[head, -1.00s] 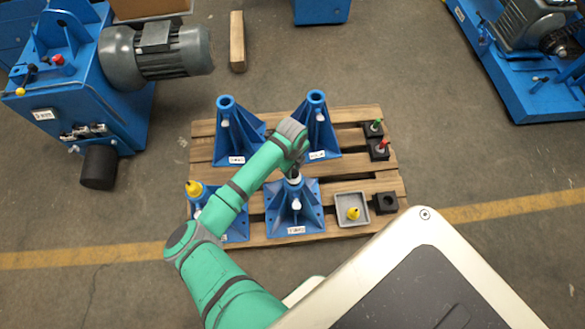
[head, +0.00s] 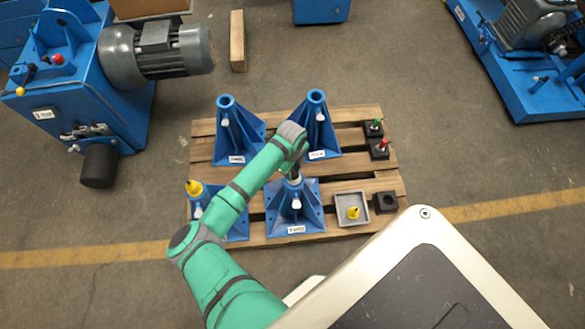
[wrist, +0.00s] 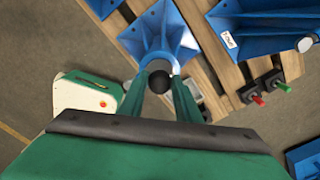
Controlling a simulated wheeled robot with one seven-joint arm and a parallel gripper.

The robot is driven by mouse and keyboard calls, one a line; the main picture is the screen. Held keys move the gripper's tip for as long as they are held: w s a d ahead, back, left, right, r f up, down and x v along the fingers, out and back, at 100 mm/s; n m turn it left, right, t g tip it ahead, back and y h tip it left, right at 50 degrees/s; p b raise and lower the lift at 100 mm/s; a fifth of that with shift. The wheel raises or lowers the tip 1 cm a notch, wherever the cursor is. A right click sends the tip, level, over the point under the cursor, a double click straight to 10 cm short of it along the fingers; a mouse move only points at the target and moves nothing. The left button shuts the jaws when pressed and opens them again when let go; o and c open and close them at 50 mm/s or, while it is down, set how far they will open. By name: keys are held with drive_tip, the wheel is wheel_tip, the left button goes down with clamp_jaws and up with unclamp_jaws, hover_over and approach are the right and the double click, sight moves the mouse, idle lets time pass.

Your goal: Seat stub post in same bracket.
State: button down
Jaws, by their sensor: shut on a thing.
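My gripper (head: 294,172) is over the top of the front right blue bracket (head: 308,217). In the wrist view my two green fingers (wrist: 167,92) are shut on a post with a round black top (wrist: 158,84), which I take for the stub post. The blue bracket (wrist: 156,25) lies just beyond the fingertips in that view. The lower end of the post and the bracket's socket are hidden, so I cannot tell how far in the post is.
Three other blue brackets stand on the wooden pallet (head: 346,237); the front left one holds a yellow-topped post (head: 193,187). A grey tray (head: 338,203) holds a yellow post (head: 353,213). Red (head: 383,145) and green (head: 376,125) posts stand in black holders. Another black holder (head: 386,202) is empty.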

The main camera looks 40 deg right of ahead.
drive_tip(key=shift+f, duration=0.4)
drive_tip(key=c, duration=1.2)
unclamp_jaws()
drive_tip(key=shift+f, duration=0.1)
wheel_tip(320, 180, up, 11)
drive_tip(key=shift+f, duration=0.1)
